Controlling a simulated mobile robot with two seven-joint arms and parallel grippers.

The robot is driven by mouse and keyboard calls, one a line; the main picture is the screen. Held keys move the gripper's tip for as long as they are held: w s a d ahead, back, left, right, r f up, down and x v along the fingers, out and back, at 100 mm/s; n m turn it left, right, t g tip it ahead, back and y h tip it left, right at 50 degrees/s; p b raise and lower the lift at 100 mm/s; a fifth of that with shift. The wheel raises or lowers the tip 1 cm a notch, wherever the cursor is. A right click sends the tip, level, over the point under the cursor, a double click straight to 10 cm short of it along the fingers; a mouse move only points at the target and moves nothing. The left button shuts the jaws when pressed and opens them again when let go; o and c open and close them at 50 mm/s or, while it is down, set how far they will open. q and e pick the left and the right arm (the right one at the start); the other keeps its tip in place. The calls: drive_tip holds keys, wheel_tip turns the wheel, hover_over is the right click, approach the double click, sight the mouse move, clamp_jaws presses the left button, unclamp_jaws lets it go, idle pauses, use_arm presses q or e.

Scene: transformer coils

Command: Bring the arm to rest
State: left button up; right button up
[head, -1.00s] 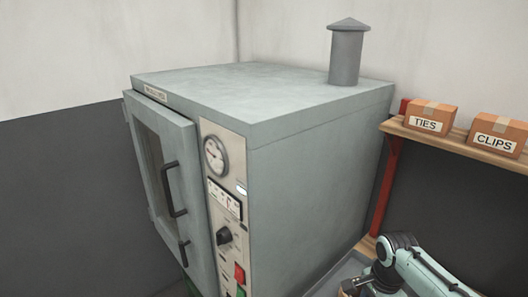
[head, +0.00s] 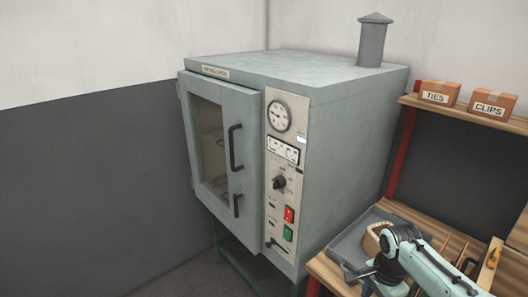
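My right arm comes in from the lower right, over the bench. Its dark gripper (head: 358,273) is at the front edge of a grey tray (head: 345,246). The fingers are small and partly hidden by the wrist, so I cannot tell whether they are open or shut, or whether they touch the tray. My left gripper is out of view.
A grey oven (head: 350,150) on a green stand (head: 238,262) fills the middle; I cannot tell whether its windowed door (head: 250,120) is fully shut. A tan object (head: 372,238) is in the tray on the wooden bench (head: 322,268). TIES (head: 440,92) and CLIPS (head: 492,104) boxes stand on a shelf.

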drive_tip(key=s+a+f+n+g+y+p, duration=0.1)
drive_tip(key=s+a+f+n, duration=0.2)
drive_tip(key=f, duration=0.8)
drive_tip(key=s+a+f+n+y+p, duration=0.1)
drive_tip(key=a+f+n+y, duration=0.2)
drive_tip(key=f, duration=0.9)
use_arm(q)
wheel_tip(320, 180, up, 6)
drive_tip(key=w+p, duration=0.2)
drive_tip(key=p, duration=0.1)
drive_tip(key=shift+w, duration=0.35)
use_arm(e)
drive_tip(key=s+a+f+n, duration=0.1)
drive_tip(key=s+a+f, duration=0.1)
drive_tip(key=s, duration=0.5)
drive_tip(key=s+a+f+n, duration=0.2)
drive_tip(key=s+f, duration=0.3)
drive_tip(key=s, duration=0.3)
drive_tip(key=s+a+f+n, duration=0.1)
drive_tip(key=s+a+f, duration=0.3)
drive_tip(key=s, duration=0.3)
drive_tip(key=shift+s, duration=0.35)
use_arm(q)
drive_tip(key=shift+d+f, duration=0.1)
use_arm(e)
drive_tip(key=shift+a+f, duration=0.1)
